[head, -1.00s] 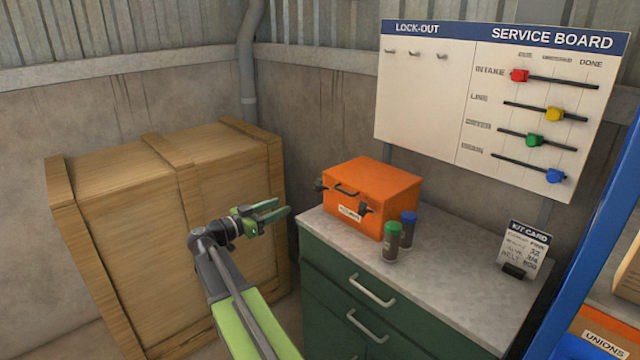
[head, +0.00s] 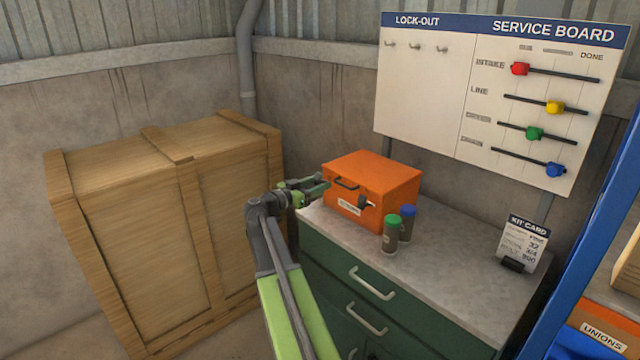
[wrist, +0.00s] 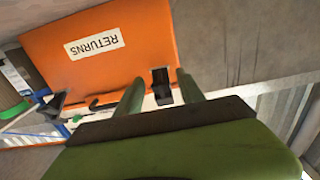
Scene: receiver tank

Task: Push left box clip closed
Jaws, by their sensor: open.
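The orange box (head: 385,190) sits on the cabinet top, its lid down. Its right clip (head: 367,202) is dark and stands out from the front. The left clip is hidden behind my gripper in the head view. In the wrist view, which shows the box upside down, the left clip (wrist: 161,84) is a dark piece near the box edge, between my finger tips. The other clip (wrist: 46,108) sticks out at left there. My gripper (head: 320,187) is open at the box's left front corner and holds nothing. I cannot tell whether a finger touches the clip.
A green-capped jar (head: 391,236) and a blue-capped jar (head: 407,226) stand right of the box front. A kit card (head: 523,240) is farther right on the grey top (head: 460,265). A large wooden crate (head: 120,195) is at left. The service board (head: 425,100) hangs behind.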

